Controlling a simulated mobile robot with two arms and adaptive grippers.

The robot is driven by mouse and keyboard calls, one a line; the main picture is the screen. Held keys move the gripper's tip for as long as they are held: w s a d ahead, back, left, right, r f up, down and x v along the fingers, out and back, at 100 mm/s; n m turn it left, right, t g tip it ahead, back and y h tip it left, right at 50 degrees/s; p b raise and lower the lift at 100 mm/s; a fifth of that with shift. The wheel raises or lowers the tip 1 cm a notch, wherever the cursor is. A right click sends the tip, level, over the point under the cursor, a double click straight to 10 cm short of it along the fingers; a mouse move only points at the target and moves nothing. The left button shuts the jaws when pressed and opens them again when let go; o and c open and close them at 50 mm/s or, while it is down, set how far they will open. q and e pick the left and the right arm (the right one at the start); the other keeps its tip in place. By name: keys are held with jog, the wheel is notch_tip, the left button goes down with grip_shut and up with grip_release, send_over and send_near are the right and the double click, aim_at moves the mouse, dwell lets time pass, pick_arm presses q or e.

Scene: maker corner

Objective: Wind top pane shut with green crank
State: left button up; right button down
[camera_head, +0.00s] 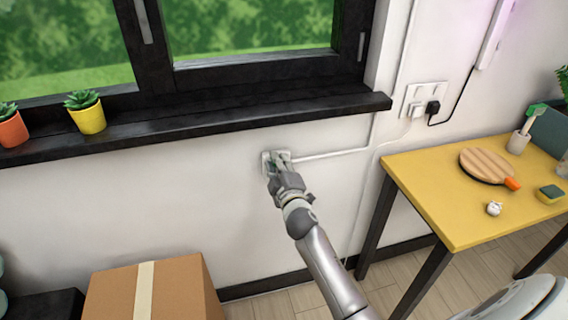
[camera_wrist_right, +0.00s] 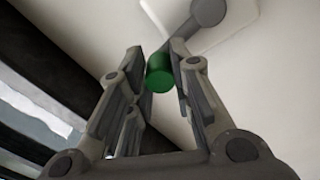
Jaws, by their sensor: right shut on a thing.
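The green crank knob (camera_wrist_right: 159,74) sits between the fingertips of my right gripper (camera_wrist_right: 158,62) in the right wrist view. The gripper is shut on it. A grey crank arm (camera_wrist_right: 190,30) runs from the knob to a round hub on a white wall plate (camera_wrist_right: 240,18). In the head view my right gripper (camera_head: 279,166) reaches the wall plate (camera_head: 266,161) below the window sill and mostly hides the crank. The dark-framed window (camera_head: 265,65) shows at the top; its top pane is outside the view. My left gripper is not in view.
The black sill (camera_head: 240,115) juts out above the crank and holds a yellow pot (camera_head: 88,118) and an orange pot (camera_head: 13,130). A cardboard box (camera_head: 185,290) stands below left. A yellow table (camera_head: 430,190) stands at right. A thin conduit (camera_head: 335,153) runs right from the plate.

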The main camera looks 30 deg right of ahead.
jog(key=shift+w+a+f+n+b, duration=0.25)
jog(key=shift+a+n, duration=0.3)
jog(key=shift+n, duration=0.5)
jog(key=shift+a+f+n+b, duration=0.15)
jog(key=shift+a+f+n, duration=0.25)
jog(key=shift+n, duration=0.7)
jog(key=shift+w+a+f+n+b, duration=0.2)
jog(key=shift+a+n, duration=0.45)
jog(key=shift+n, duration=0.4)
jog(key=c, duration=1.3)
grip_release()
jog(key=shift+o, duration=0.2)
jog(key=shift+s, duration=0.15)
jog(key=v, duration=1.2)
